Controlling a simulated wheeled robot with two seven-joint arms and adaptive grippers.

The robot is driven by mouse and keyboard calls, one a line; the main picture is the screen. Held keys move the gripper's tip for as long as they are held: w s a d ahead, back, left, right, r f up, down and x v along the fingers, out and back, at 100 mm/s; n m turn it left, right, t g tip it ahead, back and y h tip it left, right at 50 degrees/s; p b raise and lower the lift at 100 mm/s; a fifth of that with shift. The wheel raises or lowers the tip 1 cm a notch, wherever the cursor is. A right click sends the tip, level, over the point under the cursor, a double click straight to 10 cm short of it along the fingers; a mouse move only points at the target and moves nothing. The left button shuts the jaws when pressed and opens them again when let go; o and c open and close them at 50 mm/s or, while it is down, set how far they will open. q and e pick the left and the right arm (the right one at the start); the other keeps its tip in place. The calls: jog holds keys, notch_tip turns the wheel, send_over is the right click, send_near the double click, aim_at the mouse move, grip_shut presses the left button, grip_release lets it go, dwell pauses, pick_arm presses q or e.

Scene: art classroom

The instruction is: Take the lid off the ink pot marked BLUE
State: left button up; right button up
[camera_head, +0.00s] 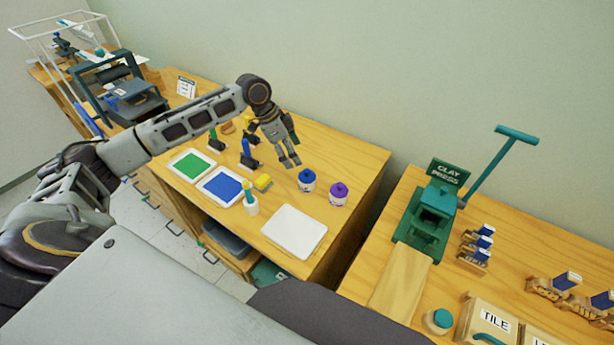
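The ink pot with a blue lid (307,180) stands upright on the wooden table, its lid in place; its label is too small to read. A similar pot with a purple lid (338,194) stands close to its right. My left gripper (292,164) points down just left of and behind the blue-lidded pot, apart from it. Its fingertips look a little apart, with nothing between them. My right gripper is not in view.
A green clay press (432,217) stands on the right table, across a gap.

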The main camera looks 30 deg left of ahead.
aim_at(307, 171)
pick_arm(q)
jog(key=shift+x, duration=2.6)
jog(key=shift+f, duration=0.1)
jog(key=shift+w+d+x, duration=0.15)
jog(key=shift+x, duration=0.8)
jog(key=shift+w+d+x, duration=0.1)
jog(key=shift+d+x, duration=0.05)
jog(key=shift+x, duration=0.85)
jog(key=shift+w+d+f, duration=0.1)
jog(key=shift+d+f, duration=0.1)
jog(key=shift+f, duration=0.15)
jog(key=shift+c, duration=0.2)
jog(key=c, duration=0.8)
